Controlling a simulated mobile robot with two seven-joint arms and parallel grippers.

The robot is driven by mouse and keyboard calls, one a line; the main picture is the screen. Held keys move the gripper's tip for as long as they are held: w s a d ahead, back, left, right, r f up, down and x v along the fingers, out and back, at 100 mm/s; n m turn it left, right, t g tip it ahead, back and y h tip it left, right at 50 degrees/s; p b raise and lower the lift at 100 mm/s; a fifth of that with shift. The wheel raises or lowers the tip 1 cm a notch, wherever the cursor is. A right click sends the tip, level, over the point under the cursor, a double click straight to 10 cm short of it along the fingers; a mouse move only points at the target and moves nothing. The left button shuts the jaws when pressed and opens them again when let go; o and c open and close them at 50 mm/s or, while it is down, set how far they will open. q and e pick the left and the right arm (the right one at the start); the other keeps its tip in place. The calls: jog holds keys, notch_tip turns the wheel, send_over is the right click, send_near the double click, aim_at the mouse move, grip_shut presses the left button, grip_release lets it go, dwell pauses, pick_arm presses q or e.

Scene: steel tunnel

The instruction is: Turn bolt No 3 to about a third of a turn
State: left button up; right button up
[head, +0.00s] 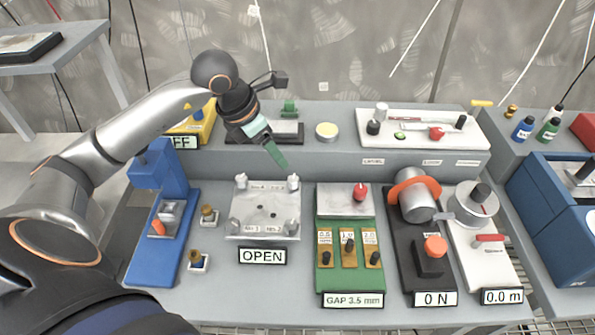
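A pale square plate (264,208) lies on the bench with an upright metal bolt near each corner. The upper left bolt (239,181), upper right bolt (293,182), lower left bolt (236,228) and lower right bolt (292,228) all show. The small number labels beside them are too small to read surely, so I cannot tell which is No 3. A sign (262,256) in front of the plate reads OPEN. My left gripper (278,160), with green fingers, hangs above and behind the plate, apart from the bolts. Its finger opening is not clear. My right gripper is not in view.
A blue press-like device (163,215) stands left of the plate. Right of it are a green gauge board (349,270), a black stand with an orange-ringed cylinder (414,196) and a white board with a dial (473,203). A raised shelf (340,160) runs behind.

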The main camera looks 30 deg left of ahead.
aim_at(293, 179)
pick_arm(q)
jog(key=p+x, duration=0.1)
jog(key=x, duration=1)
jog(key=shift+w+d+f, duration=0.1)
jog(key=shift+f, duration=0.2)
grip_shut()
